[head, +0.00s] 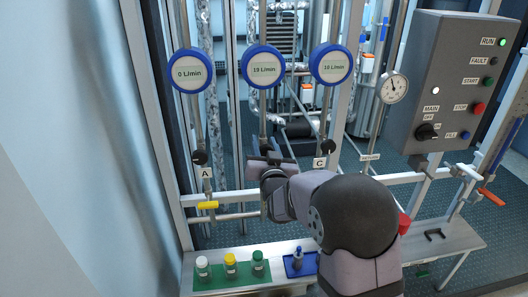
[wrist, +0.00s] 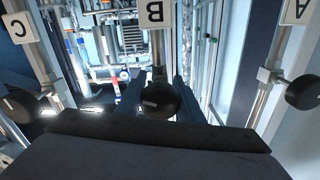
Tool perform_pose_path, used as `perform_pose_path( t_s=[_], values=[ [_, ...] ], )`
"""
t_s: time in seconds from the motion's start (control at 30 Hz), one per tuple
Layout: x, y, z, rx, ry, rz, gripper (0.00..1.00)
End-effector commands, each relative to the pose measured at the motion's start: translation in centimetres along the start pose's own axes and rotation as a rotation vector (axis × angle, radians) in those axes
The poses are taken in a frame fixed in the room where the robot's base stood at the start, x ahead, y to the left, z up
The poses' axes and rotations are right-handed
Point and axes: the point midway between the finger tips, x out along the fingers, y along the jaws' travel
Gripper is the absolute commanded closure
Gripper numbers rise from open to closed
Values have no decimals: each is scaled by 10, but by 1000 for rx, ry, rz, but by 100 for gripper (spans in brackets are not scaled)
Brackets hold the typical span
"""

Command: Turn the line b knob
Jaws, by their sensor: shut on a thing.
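The line B knob (wrist: 158,101) is a round black knob with a pale mark, below the upside-down B label (wrist: 155,13) in the wrist view. My gripper (wrist: 158,84) has a finger on either side of it and is shut on it. In the head view my gripper (head: 270,160) is at the middle pipe and hides the knob and its label. The round blue-rimmed display (head: 263,67) above line B seems to read 10 L/min, though its digits are small.
The line A knob (head: 200,157) and line C knob (head: 327,146) stand either side. Display A (head: 190,71) reads 0 L/min; display C (head: 331,65) seems to read 10. A yellow-handled valve (head: 208,205), capped bottles (head: 230,265) and a grey control box (head: 447,85) are nearby.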

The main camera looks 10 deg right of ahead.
Motion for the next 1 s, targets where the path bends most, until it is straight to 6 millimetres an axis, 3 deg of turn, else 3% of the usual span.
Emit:
perform_pose_path(
  t_s=[0.33,0.37,0.43,0.77,1.0],
  values=[
    [0,0,0,22,-1,1,88],
    [0,0,0,22,-1,1,64],
    [0,0,0,22,-1,1,47],
    [-1,0,0,21,-1,0,47],
    [-14,0,1,21,0,0,47]
  ],
)
